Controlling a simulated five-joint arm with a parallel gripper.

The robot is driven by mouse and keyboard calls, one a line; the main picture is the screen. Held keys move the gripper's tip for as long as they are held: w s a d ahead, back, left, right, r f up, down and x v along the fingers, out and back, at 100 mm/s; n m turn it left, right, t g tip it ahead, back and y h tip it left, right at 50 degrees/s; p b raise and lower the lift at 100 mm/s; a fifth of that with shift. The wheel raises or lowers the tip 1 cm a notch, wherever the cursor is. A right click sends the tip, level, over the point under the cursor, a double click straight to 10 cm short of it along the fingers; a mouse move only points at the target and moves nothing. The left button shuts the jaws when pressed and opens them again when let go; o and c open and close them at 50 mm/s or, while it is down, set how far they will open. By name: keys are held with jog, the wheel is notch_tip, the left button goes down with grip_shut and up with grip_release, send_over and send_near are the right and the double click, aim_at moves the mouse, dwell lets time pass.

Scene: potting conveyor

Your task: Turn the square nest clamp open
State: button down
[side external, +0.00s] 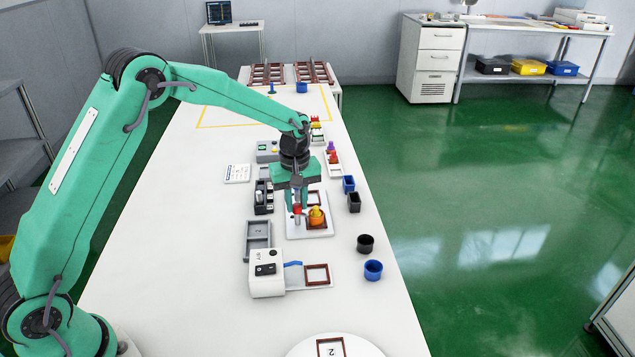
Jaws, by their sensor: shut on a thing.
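A white plate (296,233) carries two brown square frames, a near one (316,229) and a far one (314,192). A yellow-orange piece (316,215) sits in the near frame. My gripper (297,208) points down at the plate's left side, beside the near frame. It is shut on a small upright red-topped piece (297,211), whose foot is close to the plate. This may be the square nest clamp's handle, but it is too small to be sure. My fingers partly hide it.
Nearer stands a white box (266,285) with a blue lever (292,264) and a brown square frame (317,267). Blue (373,270) and black (365,243) cups stand at right. A dark rack (263,205) is close left. The table's left side is clear.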

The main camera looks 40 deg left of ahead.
aim_at(298, 205)
jog(key=m, duration=0.6)
jog(key=shift+m, duration=0.3)
jog(key=m, duration=0.6)
jog(key=shift+d, duration=0.15)
jog(key=c, duration=1.3)
grip_release()
jog(key=shift+o, duration=0.2)
jog(key=shift+r, duration=0.1)
notch_tip(298, 205, up, 7)
jog(key=shift+w+f, duration=0.1)
jog(key=shift+r, duration=0.45)
jog(key=shift+r, duration=0.1)
